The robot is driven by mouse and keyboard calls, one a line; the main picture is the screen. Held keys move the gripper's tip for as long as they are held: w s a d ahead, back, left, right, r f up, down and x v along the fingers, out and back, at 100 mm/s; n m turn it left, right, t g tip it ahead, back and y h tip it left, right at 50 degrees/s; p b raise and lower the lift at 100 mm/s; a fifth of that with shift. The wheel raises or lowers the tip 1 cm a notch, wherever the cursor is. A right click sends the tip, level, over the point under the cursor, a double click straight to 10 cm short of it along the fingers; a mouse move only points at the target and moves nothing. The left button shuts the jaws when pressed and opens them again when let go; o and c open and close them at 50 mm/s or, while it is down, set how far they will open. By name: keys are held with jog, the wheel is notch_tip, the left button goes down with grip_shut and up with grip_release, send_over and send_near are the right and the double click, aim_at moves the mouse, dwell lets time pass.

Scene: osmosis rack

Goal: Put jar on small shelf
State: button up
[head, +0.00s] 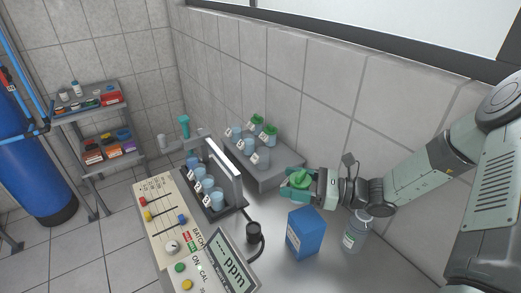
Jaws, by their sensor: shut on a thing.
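My gripper (293,180) is shut on a jar with a green lid (299,178). It is right of and close to the front right end of the small grey shelf (270,183). The lid shows between the fingers, and most of the jar's body is hidden. The shelf stands against the tiled wall. I cannot tell whether the held jar touches anything.
A blue box (306,233) and a white labelled bottle (356,232) stand on the bench below my arm. A rack of beakers (214,210) with an upright panel stands left of the shelf. The control console (171,247) and a dark round object (253,233) are in front.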

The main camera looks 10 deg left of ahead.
jog(key=w+a+r+m+t+h, duration=0.1)
jog(key=w+a+r+m+t, duration=0.2)
jog(key=w, duration=0.8)
jog(key=w+a+m+t+h, duration=0.1)
jog(key=w+a+m+t, duration=0.1)
jog(key=w+a+t, duration=0.6)
jog(key=w+d+f+m+h, duration=0.1)
jog(key=w+f, duration=0.1)
jog(key=w, duration=0.1)
jog(key=w+d+f+m+h, duration=0.1)
jog(key=w+d+f, duration=0.1)
jog(key=w+f, duration=0.1)
jog(key=w+d+f+m+t+h, duration=0.1)
jog(key=w+d+f, duration=0.1)
jog(key=w, duration=0.1)
jog(key=shift+d+f, duration=0.1)
jog(key=shift+f, duration=2.4)
jog(key=shift+f, duration=0.1)
jog(key=o, duration=1.2)
jog(key=shift+c, duration=0.2)
